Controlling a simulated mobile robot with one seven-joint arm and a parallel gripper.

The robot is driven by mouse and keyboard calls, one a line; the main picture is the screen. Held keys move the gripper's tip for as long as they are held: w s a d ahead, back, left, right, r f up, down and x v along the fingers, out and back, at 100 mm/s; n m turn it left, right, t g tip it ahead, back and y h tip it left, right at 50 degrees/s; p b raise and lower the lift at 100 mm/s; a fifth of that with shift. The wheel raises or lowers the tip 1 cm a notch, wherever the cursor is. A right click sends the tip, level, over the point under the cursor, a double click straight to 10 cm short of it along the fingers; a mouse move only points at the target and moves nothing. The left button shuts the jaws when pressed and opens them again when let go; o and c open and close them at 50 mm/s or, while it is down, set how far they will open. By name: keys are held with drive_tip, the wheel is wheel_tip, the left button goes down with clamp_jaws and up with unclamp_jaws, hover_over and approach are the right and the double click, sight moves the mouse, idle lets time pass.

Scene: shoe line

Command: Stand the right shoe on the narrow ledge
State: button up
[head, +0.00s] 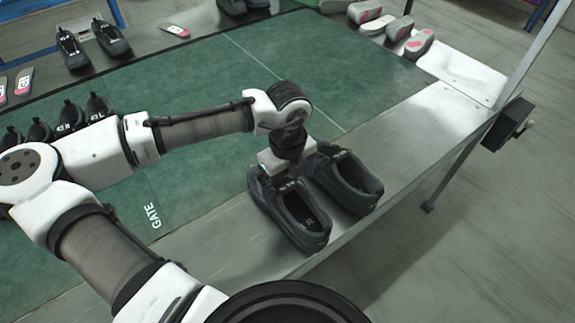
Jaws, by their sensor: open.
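Two dark grey shoes stand upright side by side on the narrow pale metal ledge (200,258) along the green mat. The nearer, left shoe (318,240) and the farther, right-hand shoe (368,190) have their openings towards the lower right. I cannot tell from markings which is the right shoe. My gripper (290,170) is open, low over the upper-left end of the nearer shoe and close beside the other. Its fingertips are partly hidden, and I cannot tell whether they touch a shoe.
The green mat (360,75), marked GATE, is mostly clear. More dark shoes (92,45) stand at the back left, and several (68,120) are behind my arm. A post with a black box (508,125) rises beyond the ledge.

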wheel_tip(320, 180, up, 6)
drive_tip(key=shift+f, duration=0.25)
idle(0.5)
